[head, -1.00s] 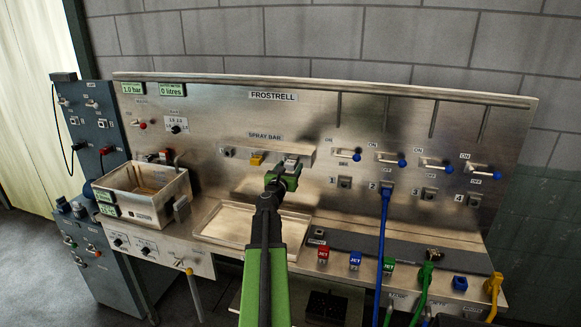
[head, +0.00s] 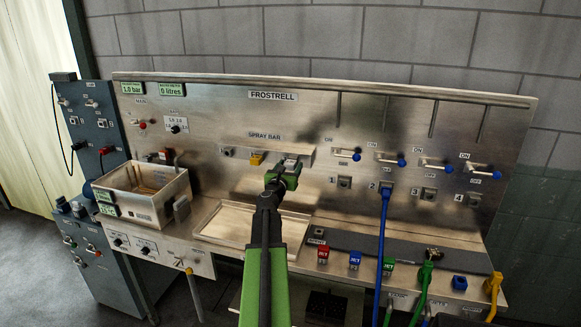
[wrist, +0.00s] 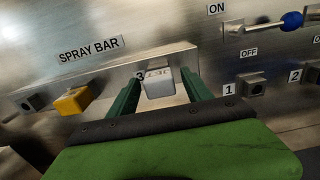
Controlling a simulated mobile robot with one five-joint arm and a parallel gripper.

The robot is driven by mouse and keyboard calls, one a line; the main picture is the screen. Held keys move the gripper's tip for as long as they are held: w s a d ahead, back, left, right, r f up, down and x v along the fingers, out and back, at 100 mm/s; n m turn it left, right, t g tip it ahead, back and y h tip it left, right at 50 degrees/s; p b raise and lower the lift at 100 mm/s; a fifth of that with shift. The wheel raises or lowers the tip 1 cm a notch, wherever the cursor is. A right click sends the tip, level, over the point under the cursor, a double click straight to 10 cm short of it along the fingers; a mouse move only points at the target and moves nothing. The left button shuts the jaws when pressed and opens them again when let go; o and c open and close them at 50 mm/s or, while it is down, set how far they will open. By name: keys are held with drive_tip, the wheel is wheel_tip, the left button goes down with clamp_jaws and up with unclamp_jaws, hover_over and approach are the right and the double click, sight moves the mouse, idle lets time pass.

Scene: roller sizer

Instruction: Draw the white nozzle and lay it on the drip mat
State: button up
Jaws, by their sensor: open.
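The white nozzle (wrist: 160,84) sits in the right-hand socket of the spray bar, by the number 3. In the head view only a little of it shows behind my gripper (head: 285,176). In the wrist view my gripper (wrist: 160,76) is open, with one green finger on each side of the nozzle; I cannot tell whether either finger touches it. A dark grey mat (head: 400,255), which looks like the drip mat, lies on the bench to the right of my arm.
A yellow nozzle (wrist: 73,102) sits left on the spray bar (head: 230,147). A shallow metal tray (head: 215,228) lies below. Red, blue and green jet pieces (head: 355,261) line the mat's front edge. A blue hose (head: 384,235) hangs across the mat from socket 2.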

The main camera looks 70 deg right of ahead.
sight(289, 168)
clamp_jaws()
idle(0.4)
drive_tip(key=shift+a, duration=0.15)
drive_tip(key=shift+s+a+f, duration=0.1)
drive_tip(key=shift+s+a, duration=0.05)
drive_tip(key=shift+a, duration=2.75)
